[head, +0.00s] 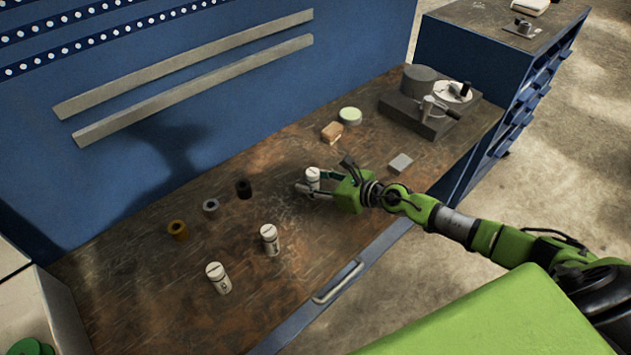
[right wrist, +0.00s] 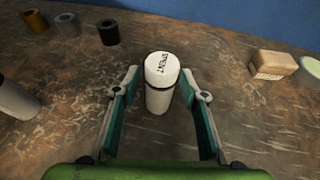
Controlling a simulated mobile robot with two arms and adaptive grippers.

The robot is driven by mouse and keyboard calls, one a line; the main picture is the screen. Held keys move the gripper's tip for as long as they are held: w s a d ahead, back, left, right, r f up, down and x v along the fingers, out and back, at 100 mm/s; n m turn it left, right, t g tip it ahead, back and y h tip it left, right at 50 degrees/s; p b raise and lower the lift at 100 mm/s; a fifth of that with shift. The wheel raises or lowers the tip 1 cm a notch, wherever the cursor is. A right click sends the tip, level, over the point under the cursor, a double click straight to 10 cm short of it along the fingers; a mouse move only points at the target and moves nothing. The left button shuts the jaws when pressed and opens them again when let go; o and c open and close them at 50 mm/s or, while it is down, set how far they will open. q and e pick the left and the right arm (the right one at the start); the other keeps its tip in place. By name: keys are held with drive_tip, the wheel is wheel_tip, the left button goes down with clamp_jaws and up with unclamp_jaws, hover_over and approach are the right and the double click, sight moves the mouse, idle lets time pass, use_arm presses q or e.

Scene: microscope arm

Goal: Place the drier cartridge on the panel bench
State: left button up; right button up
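A white cylindrical cartridge (head: 312,177) with a dark band stands upright on the brown panel bench (head: 130,290). In the right wrist view this cartridge (right wrist: 160,97) has dark lettering on its top, perhaps "SPENT". My right gripper (head: 308,186) is open low over the bench, its fingers (right wrist: 160,85) on either side of this cartridge with small gaps. Two similar white cartridges stand nearer the front, one in the middle (head: 270,240) and one further left (head: 219,279); their lettering is too small to read. I cannot tell which one is the drier cartridge. My left gripper is not in view.
Brass (head: 178,230), grey (head: 211,206) and black (head: 243,189) rings stand at the left. A tan block (head: 331,132), pale green disc (head: 350,115), grey block (head: 400,163) and dark fixture (head: 415,112) are at the right. A drawer handle (head: 338,282) juts out in front. The front-left bench is clear.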

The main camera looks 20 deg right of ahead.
drive_tip(key=shift+r, duration=0.25)
drive_tip(key=shift+s+d, duration=0.2)
drive_tip(key=b+v, duration=0.1)
drive_tip(key=v, duration=0.2)
drive_tip(key=b+v, duration=0.1)
drive_tip(key=v, duration=0.2)
drive_tip(key=b+v, duration=0.1)
drive_tip(key=v, duration=0.2)
drive_tip(key=shift+s+d+f, duration=0.15)
drive_tip(key=shift+s+d, duration=0.15)
drive_tip(key=shift+s, duration=0.1)
drive_tip(key=shift+s+d+r+b, duration=0.2)
drive_tip(key=shift+s+r+b, duration=0.15)
drive_tip(key=shift+s+b, duration=0.05)
drive_tip(key=shift+s+r, duration=0.2)
drive_tip(key=shift+r, duration=0.1)
drive_tip(key=shift+d, duration=0.15)
